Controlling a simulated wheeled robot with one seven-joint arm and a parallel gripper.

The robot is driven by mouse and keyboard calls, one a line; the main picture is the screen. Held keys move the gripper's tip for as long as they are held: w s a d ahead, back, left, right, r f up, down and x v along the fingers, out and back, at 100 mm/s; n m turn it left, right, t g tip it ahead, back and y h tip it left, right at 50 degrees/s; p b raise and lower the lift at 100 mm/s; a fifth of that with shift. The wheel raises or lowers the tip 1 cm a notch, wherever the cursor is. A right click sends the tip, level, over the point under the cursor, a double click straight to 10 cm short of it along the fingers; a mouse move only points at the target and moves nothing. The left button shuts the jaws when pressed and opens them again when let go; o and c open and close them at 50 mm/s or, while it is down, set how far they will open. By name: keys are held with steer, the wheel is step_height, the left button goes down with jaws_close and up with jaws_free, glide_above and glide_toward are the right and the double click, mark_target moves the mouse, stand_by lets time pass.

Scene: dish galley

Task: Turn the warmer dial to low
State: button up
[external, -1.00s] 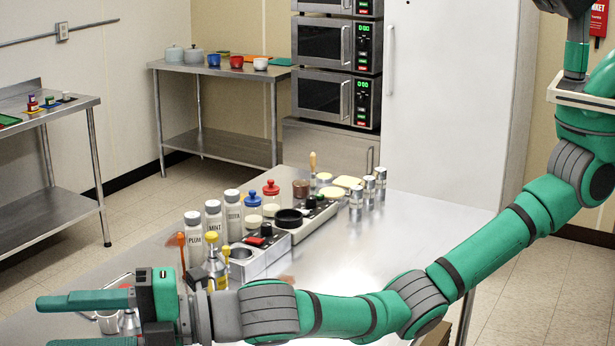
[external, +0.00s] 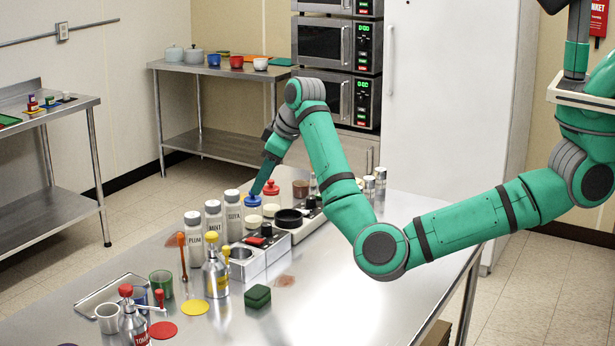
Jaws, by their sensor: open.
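The warmer seems to be the low steel and black unit (external: 283,240) on the steel table. My gripper (external: 256,191) points down and left over the back of the unit, at the blue-lidded jar (external: 253,202) in the picture. Its jaws are open and look empty. Whether it touches anything cannot be told. My arm hides part of the row behind.
Labelled shakers (external: 213,219) stand close on the left, and a red-lidded jar (external: 271,188) stands behind. Steel canisters (external: 380,178) are at the back right. Pump bottles (external: 215,272), cups and a green block (external: 257,296) occupy the front. The table's right front is clear.

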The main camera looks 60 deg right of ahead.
mark_target(268, 223)
steer(key=s+d+f+m+g, duration=0.1)
steer(key=s+d+f, duration=0.2)
steer(key=d+f, duration=0.1)
steer(key=shift+y, duration=0.4)
steer(key=x, duration=1)
steer(key=shift+w+a, duration=0.1)
steer(key=shift+a, duration=0.1)
steer(key=c, duration=1)
